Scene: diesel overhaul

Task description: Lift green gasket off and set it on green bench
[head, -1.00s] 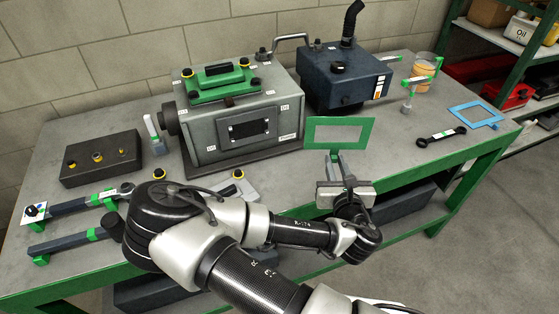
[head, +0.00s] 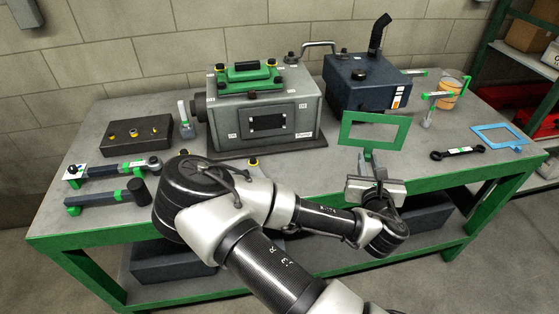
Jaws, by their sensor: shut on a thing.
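The green gasket (head: 375,118) is a flat rectangular frame with a tab at its lower edge. My gripper (head: 369,160) is shut on that tab and holds the gasket nearly upright in the air, with its open middle facing me. It appears in front of the bench's right-centre part, apart from the engine block. The fingertips are small in view and partly hidden by the gripper body. The green-edged bench (head: 310,168) has a grey top. The grey engine block (head: 228,122) stands on it with a green cover (head: 252,77) on top.
A dark blue tank (head: 352,92) stands right of the engine. A ratchet (head: 118,170), a hammer (head: 105,198) and a black block (head: 138,135) occupy the left. Bare top shows near the right front.

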